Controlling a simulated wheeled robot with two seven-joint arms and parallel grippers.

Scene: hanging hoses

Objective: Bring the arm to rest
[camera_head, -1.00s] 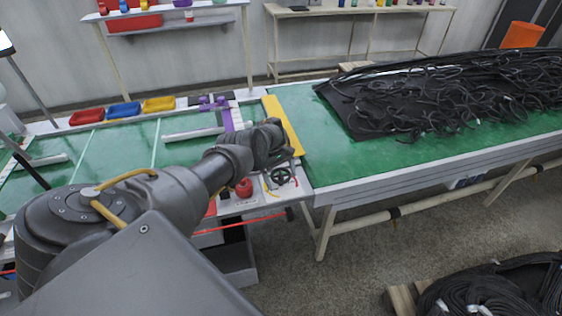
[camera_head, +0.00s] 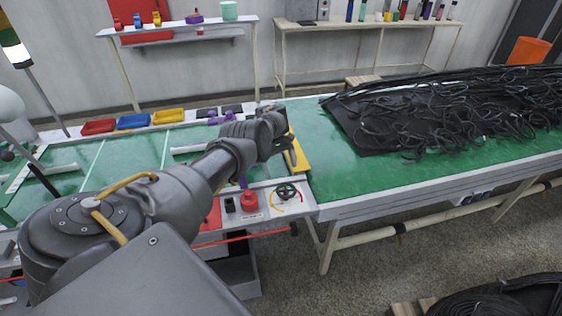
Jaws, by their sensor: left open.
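My left arm (camera_head: 175,200) comes in from the lower left and reaches over the green table (camera_head: 120,160). My left gripper (camera_head: 285,145) is at its far end, open, above or beside the yellow strip (camera_head: 300,158) at the table's joint. No held object shows in it. Part of the gripper blends with the dark wrist, and its exact height over the strip cannot be told. My right gripper is not in view.
A control panel with a red knob (camera_head: 249,201) and a black handwheel (camera_head: 286,191) lies just below the gripper. Black hoses (camera_head: 450,110) pile on the right table. Red, blue and yellow trays (camera_head: 133,121) stand at the back left. The green surface right of the strip is clear.

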